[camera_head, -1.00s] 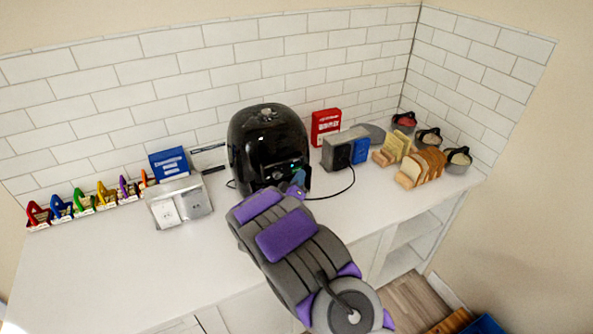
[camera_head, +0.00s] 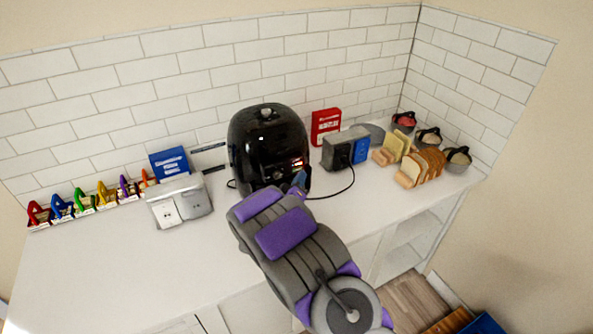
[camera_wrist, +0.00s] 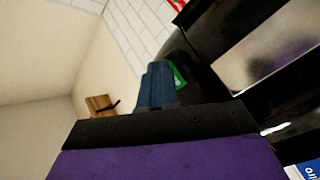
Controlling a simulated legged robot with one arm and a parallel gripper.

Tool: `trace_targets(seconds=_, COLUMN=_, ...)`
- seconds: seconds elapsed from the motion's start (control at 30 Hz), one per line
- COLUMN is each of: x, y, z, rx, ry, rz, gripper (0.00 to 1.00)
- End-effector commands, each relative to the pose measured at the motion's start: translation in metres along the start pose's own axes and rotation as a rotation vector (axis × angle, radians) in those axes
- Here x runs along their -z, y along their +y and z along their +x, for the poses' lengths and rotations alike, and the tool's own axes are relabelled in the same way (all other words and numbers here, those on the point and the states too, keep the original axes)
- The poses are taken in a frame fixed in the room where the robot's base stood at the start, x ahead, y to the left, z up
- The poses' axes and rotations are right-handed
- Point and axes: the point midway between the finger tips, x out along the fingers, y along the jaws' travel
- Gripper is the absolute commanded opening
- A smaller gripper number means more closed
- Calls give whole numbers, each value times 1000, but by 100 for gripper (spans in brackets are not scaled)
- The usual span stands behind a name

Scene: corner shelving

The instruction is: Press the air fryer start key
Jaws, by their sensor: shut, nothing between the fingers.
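The black air fryer (camera_head: 265,135) stands on the white counter against the tiled wall. Small orange and white lights show on its front, just above my gripper (camera_head: 299,179). My gripper is shut and empty, with its blue fingers (camera_wrist: 157,84) together at the air fryer's front. In the wrist view, the dark air fryer body (camera_wrist: 205,75) fills the area right of the fingers. A green key-like mark (camera_wrist: 179,76) shows just right of the fingertips, partly hidden by them. I cannot tell whether the fingertips touch the air fryer.
A grey outlet box (camera_head: 181,207) stands left on the counter (camera_head: 100,265), and another outlet box (camera_head: 340,150) with a plugged-in cable stands right. A red box (camera_head: 325,126), sliced bread (camera_head: 423,166) and dark pots (camera_head: 457,159) stand farther right. The left front counter is clear.

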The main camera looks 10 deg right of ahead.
Motion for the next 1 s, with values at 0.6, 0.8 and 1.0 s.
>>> trace_targets(seconds=0.6, x=-10, y=11, z=-14, rx=-2, ry=0, rz=-1, gripper=0)
trace_targets(seconds=0.8, x=-19, y=19, z=-26, rx=0, ry=-1, rz=0, gripper=0)
trace_targets(seconds=1.0, x=-27, y=26, z=-36, rx=1, ry=-1, rz=-2, gripper=0)
